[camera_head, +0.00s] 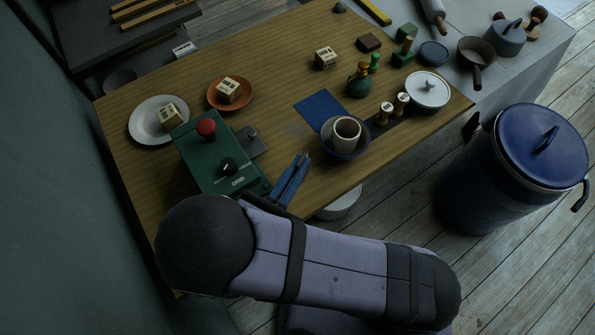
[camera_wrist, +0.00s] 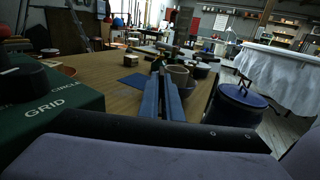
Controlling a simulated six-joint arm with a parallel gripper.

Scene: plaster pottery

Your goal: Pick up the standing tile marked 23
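Several cream blocks with dark marks are in the head view, and I cannot read a 23 on any. Another block (camera_head: 228,89) is on an orange plate (camera_head: 246,104), and another (camera_head: 169,116) is on a white plate (camera_head: 146,131). My gripper (camera_head: 303,158) is above the table's near side, between the green box and the dark blue bowl, apart from all the blocks. Its blue fingers (camera_wrist: 161,72) lie close together and hold nothing visible; any gap is unclear.
The green control box (camera_head: 207,157) with a red knob is left of my gripper. A bowl (camera_head: 345,147) holding a pale cup is to its right. A blue bin (camera_head: 490,185) is on the floor.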

